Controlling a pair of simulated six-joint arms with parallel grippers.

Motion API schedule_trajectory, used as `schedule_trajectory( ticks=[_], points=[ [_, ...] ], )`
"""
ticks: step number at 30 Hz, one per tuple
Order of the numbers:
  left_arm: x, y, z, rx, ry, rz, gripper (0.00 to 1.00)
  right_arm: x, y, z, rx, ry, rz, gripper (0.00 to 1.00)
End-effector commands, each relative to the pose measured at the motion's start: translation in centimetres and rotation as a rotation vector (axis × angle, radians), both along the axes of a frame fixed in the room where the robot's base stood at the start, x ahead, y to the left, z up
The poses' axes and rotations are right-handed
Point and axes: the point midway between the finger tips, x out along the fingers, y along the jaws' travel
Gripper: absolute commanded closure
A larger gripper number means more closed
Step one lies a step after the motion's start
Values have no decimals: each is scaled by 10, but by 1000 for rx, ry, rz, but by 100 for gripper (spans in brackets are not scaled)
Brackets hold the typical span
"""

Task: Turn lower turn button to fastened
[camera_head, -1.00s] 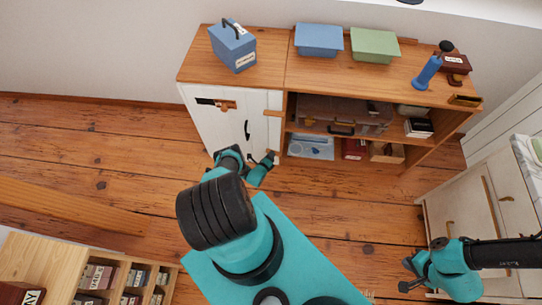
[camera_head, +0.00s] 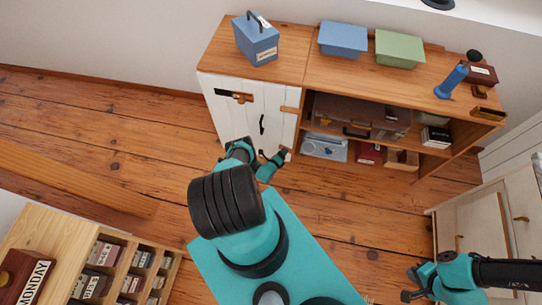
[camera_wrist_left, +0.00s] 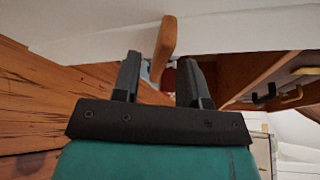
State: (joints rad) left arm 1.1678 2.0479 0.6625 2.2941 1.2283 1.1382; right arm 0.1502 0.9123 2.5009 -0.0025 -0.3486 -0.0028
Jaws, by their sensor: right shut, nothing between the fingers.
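The white cabinet door (camera_head: 236,117) is closed in the head view. An upper wooden turn button (camera_head: 290,110) lies across its right edge. The lower turn button is mostly hidden there by my left gripper (camera_head: 262,157), which is low at the door's bottom right corner. In the left wrist view, a wooden turn button (camera_wrist_left: 165,42) sticks out between the fingertips of my left gripper (camera_wrist_left: 160,78). The fingers are apart, with gaps visible on both sides of the button. My right gripper (camera_head: 408,285) is shut and empty at the lower right, away from the cabinet.
Open shelves (camera_head: 436,152) with boxes and books adjoin the door on the right. A blue case (camera_head: 256,42), a blue bin (camera_head: 343,38) and a green bin (camera_head: 399,48) stand on top. A compartment unit (camera_head: 125,262) is at lower left. Floor left of the cabinet is clear.

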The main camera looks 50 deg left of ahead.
Motion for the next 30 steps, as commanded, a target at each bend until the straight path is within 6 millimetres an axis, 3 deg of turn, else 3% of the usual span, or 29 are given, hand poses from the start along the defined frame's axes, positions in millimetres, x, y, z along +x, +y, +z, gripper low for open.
schedule_trajectory(
  ticks=[10, 24, 30],
  points=[
    [-45, -15, 9, -2, 1, 2, 61, 0, 0, 0, 0, 0, 0, 100],
    [-128, -45, 24, -1, -1, 4, 61, 0, 0, 0, 0, 0, 0, 100],
    [-148, -53, 28, 0, 0, 1, 61, 0, 0, 0, 0, 0, 0, 100]
  ],
)
